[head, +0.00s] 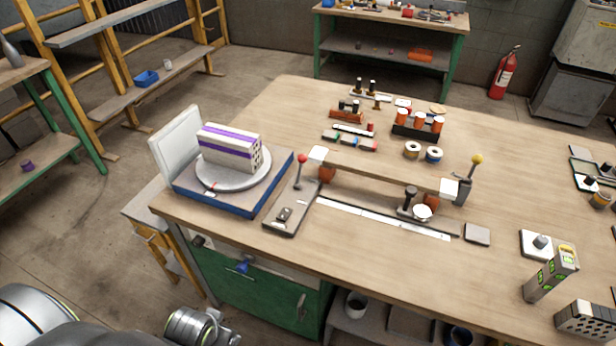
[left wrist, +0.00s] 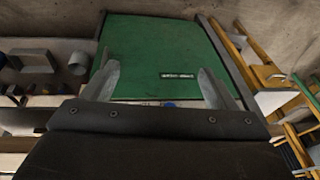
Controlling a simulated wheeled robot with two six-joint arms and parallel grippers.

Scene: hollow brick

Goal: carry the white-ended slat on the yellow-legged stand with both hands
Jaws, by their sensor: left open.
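The slat (head: 380,172) is a pale wooden bar with white blocks on both ends. It lies raised on two orange-red supports (head: 327,174) on the workbench, behind a long white strip. My left gripper (left wrist: 158,70) is open and empty in the left wrist view, facing the green cabinet front (left wrist: 150,45). In the head view my left arm shows at the bottom left, below the bench top. My right gripper is not in view.
A brick with purple bands (head: 230,147) sits on a round turntable at the bench's left. A red-knobbed lever (head: 301,160) and a yellow-knobbed lever (head: 477,161) stand near the slat's ends.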

